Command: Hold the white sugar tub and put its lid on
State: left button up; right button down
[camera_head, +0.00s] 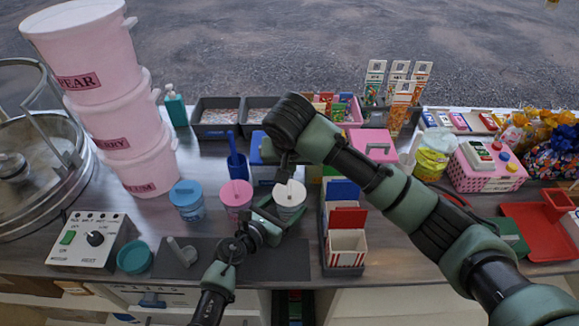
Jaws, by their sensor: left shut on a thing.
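The white sugar tub (291,211) stands upright near the front middle of the counter, at the right end of a row of tubs. My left gripper (279,214) reaches in from the lower left and is shut on the tub's side. A white lid (291,192) with a small raised grip shows at the tub's top; I cannot tell whether it is fully seated. My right gripper (286,176) points down just above the lid, below my bent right arm. Its fingers are small and partly hidden, so their opening is unclear.
A blue-lidded tub (187,199) and a pink-lidded tub (236,198) stand to the left. A dark mat (205,262) lies in front. A divided box with a striped front (346,248) stands close on the right. Tall pink buckets (108,95) rise at the left.

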pick_arm(q)
jog(key=o, duration=1.3)
jog(key=shift+r, duration=0.2)
jog(key=shift+c, duration=0.2)
jog(key=shift+s+f, duration=0.15)
jog(key=shift+f, duration=0.1)
pick_arm(e)
jog(key=shift+s, duration=0.1)
pick_arm(q)
jog(key=v, duration=0.7)
jog(key=shift+s+a+r, duration=0.2)
jog(key=shift+s+r, duration=0.05)
jog(key=shift+r, duration=0.05)
pick_arm(e)
jog(key=shift+r, duration=0.2)
pick_arm(q)
jog(key=shift+s, duration=0.1)
pick_arm(e)
jog(key=shift+f, duration=0.1)
